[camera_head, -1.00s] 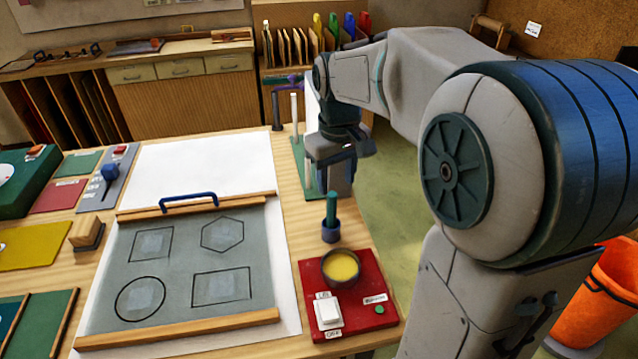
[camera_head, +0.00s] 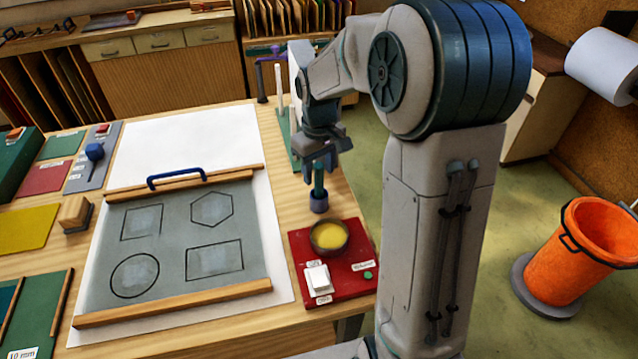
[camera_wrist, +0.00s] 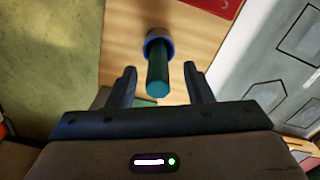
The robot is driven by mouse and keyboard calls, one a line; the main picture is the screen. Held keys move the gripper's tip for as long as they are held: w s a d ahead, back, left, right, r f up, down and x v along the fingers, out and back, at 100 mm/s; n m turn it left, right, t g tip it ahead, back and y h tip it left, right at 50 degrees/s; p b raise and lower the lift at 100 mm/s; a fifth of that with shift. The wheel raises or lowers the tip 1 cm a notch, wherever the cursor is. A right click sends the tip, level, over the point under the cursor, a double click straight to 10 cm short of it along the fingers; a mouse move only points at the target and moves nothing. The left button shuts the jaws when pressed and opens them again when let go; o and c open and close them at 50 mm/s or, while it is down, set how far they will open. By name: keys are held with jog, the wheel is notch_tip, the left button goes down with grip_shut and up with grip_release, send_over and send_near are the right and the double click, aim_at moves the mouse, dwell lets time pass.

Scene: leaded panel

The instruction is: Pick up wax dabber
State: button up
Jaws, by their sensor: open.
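The wax dabber (camera_head: 319,180) shows as a teal-green handle standing upright in a small dark blue holder (camera_head: 319,203) near the table's right edge. In the wrist view the dabber handle (camera_wrist: 158,77) points toward the camera, its holder ring (camera_wrist: 157,43) beyond it. My gripper (camera_head: 318,170) is above and around the top of the handle. In the wrist view my gripper (camera_wrist: 162,80) is open, with a finger on each side of the handle and a gap on both sides. The dabber's lower end is hidden inside the holder.
A red heater base (camera_head: 352,279) with a pot of yellow wax (camera_head: 328,236) is just in front of the holder. The grey leaded panel (camera_head: 180,235) lies to the left. A white post on a green stand (camera_head: 280,88) is behind.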

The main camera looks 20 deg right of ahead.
aim_at(319, 181)
jog(key=shift+w+f+p, duration=0.15)
jog(key=shift+f+p, duration=0.25)
jog(key=shift+f, duration=1.85)
grip_shut()
jog(key=shift+r, duration=0.1)
